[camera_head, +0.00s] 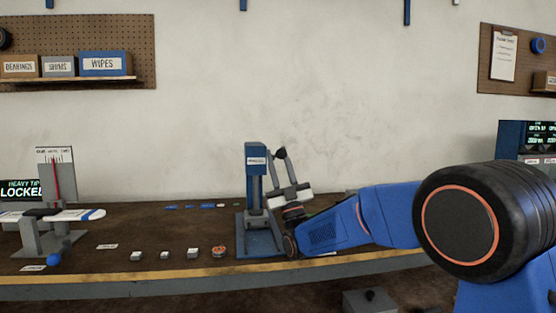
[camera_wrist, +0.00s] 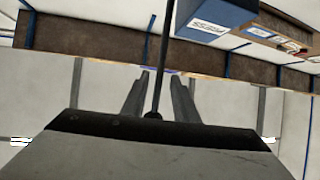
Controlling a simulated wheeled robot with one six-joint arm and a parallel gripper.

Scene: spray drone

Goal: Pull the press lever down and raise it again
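The blue press (camera_head: 255,180) stands upright on the bench near the middle of the head view. Its blue labelled head (camera_wrist: 215,15) shows at the top of the wrist view. My gripper (camera_head: 278,160) points up just right of the press. In the wrist view, a thin dark rod (camera_wrist: 162,60), apparently the press lever, runs between the two fingers of my gripper (camera_wrist: 158,76). Gaps show on both sides of the rod, so the fingers look open around it. A dark knob (camera_head: 281,153) shows near the fingertips in the head view.
Several small blocks (camera_head: 164,255) and a round orange-rimmed part (camera_head: 219,252) lie left of the press. A scale-like stand (camera_head: 55,205) is at the far left. A screen unit (camera_head: 512,140) stands at the right.

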